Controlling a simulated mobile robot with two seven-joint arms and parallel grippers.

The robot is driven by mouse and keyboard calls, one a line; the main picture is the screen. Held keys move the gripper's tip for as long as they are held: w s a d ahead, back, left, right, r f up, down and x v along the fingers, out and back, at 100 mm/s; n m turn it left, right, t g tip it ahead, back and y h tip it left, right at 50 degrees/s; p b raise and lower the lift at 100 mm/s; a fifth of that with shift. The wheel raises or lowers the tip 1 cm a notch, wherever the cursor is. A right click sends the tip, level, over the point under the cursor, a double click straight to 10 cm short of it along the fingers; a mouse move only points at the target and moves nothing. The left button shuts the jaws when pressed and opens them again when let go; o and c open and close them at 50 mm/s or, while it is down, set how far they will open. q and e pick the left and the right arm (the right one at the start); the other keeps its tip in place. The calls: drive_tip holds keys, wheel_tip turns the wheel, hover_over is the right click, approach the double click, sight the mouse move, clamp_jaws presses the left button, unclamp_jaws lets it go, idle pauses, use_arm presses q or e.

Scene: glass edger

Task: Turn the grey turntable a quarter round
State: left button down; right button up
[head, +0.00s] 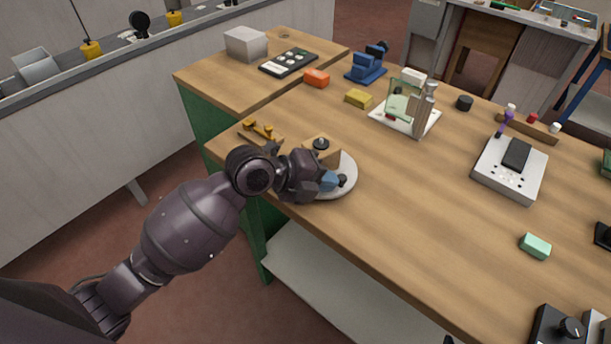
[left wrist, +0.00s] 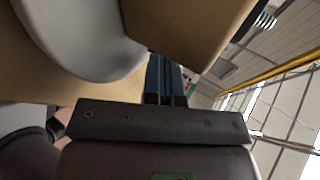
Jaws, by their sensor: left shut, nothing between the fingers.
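The grey turntable (head: 348,166) is a pale round disc near the left front edge of the wooden bench. A wooden block (head: 326,158) with a black knob on top stands on it. My left gripper (head: 338,181) is shut and empty, at the front part of the disc beside the block. My arm and gripper hide the disc's left and front parts. In the left wrist view the disc (left wrist: 85,38) and the block (left wrist: 185,28) lie just beyond the shut blue fingers (left wrist: 166,78). I cannot tell whether the fingers touch either. My right gripper is not in view.
A brass-coloured piece (head: 260,129) lies left of the turntable. Behind are a yellow block (head: 358,98), an orange block (head: 316,78) and a white-based stand (head: 405,122) with a glass pane. A white box (head: 508,185) stands at the right. The bench right of the turntable is clear.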

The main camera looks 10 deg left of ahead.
use_arm(q)
drive_tip(key=shift+w+d, duration=0.1)
drive_tip(key=shift+d, duration=0.1)
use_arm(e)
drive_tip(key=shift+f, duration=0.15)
use_arm(q)
drive_tip(key=shift+w+d, duration=0.1)
drive_tip(key=shift+d, duration=0.2)
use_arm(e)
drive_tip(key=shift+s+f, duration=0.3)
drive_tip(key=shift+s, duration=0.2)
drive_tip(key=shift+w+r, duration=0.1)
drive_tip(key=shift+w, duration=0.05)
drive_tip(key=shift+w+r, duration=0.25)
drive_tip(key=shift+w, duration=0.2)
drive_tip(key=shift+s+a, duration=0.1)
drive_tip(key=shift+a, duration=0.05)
